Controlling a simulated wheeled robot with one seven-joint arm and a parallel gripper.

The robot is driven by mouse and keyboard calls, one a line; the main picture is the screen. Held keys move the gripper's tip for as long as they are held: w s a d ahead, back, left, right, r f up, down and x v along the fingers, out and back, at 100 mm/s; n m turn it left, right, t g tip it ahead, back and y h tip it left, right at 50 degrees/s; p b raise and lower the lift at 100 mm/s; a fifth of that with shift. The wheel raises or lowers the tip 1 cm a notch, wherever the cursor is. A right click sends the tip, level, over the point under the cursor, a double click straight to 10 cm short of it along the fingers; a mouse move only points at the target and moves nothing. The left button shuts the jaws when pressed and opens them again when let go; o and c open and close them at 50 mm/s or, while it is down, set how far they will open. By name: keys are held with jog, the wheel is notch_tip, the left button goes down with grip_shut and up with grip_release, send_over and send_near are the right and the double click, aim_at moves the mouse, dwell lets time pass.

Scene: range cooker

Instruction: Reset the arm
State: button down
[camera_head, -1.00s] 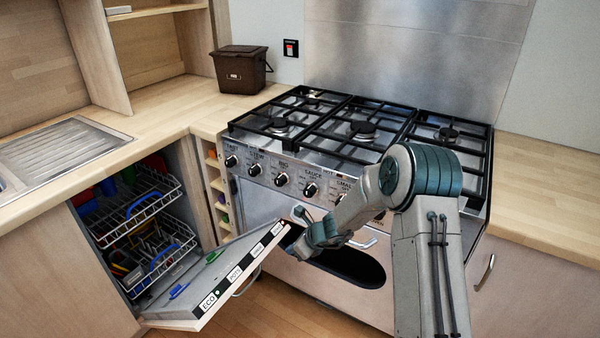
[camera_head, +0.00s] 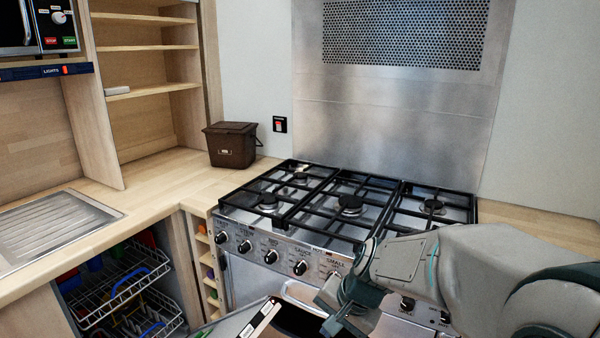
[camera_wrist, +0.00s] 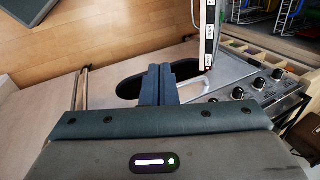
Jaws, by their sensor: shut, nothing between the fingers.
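My gripper (camera_wrist: 159,72) shows in the wrist view with its two dark fingers pressed together, shut and empty. In the head view my arm reaches in from the lower right, in front of the range cooker (camera_head: 345,210). The gripper end is low by the cooker's front, and its fingers are hard to make out there. The cooker's front with its knobs shows at the right of the wrist view (camera_wrist: 245,92). The fingers lie over the dark oven window (camera_wrist: 130,85) in that view; I cannot tell the distance.
The dishwasher door (camera_head: 240,322) hangs open left of my gripper, close by; it also shows in the wrist view (camera_wrist: 208,35). Wire racks (camera_head: 125,285) stand inside the dishwasher. A brown bin (camera_head: 231,144) stands on the worktop (camera_head: 160,180). A microwave (camera_head: 40,25) is at upper left.

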jog(key=s+d+r+n+h+p, duration=0.1)
jog(key=s+d+r+n+h, duration=0.2)
jog(key=s+d, duration=0.6)
jog(key=s+r+n, duration=0.2)
jog(key=s+n, duration=0.1)
jog(key=shift+s+r+h+p, duration=0.2)
jog(key=shift+s+h+p, duration=0.05)
jog(key=shift+h+p, duration=0.15)
jog(key=shift+a, duration=0.1)
